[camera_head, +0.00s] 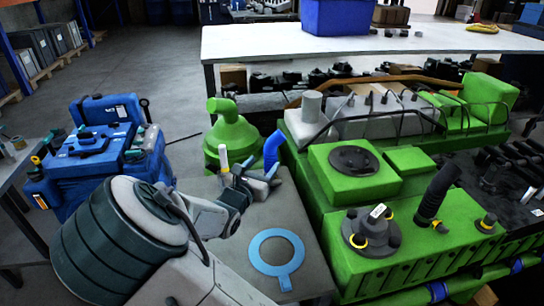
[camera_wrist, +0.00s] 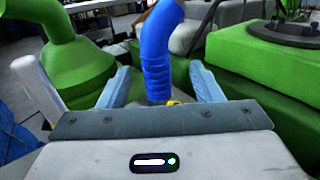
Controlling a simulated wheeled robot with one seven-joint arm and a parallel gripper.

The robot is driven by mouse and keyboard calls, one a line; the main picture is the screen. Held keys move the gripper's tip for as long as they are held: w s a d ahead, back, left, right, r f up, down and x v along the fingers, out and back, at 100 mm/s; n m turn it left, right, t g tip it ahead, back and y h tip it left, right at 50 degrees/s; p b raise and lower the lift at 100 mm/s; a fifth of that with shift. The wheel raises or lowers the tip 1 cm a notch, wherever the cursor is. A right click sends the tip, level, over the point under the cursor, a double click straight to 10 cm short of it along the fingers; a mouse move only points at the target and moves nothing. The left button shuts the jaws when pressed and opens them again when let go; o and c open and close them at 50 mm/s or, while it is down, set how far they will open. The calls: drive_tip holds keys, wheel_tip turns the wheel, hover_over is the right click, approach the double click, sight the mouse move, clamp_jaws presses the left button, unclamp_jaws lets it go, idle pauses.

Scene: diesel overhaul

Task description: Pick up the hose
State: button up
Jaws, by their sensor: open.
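The blue hose (camera_head: 272,150) stands upright and curved beside the green engine, and its lower end is hidden behind my gripper in the head view. In the wrist view the ribbed blue hose (camera_wrist: 157,62) rises in the middle, between and just beyond the pale blue fingertips. My gripper (camera_head: 259,170) is open, with one finger on each side of the hose in the wrist view (camera_wrist: 160,75). I see no clear contact between the fingers and the hose. A small yellow part shows at the base of the hose.
The green engine (camera_head: 350,178) borders the right side. A green funnel-shaped part (camera_head: 230,133) stands behind left, near a white cylinder (camera_head: 223,157). A pale blue ring (camera_head: 285,272) lies on the grey bench (camera_head: 240,262). A blue toolbox (camera_head: 100,165) stands left.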

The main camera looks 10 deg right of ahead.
sight(268, 154)
drive_tip(key=x, duration=0.4)
drive_tip(key=b+x, duration=0.1)
drive_tip(key=x, duration=0.3)
drive_tip(key=shift+w+a, duration=0.25)
drive_tip(key=shift+w, duration=0.05)
drive_tip(key=c, duration=1.3)
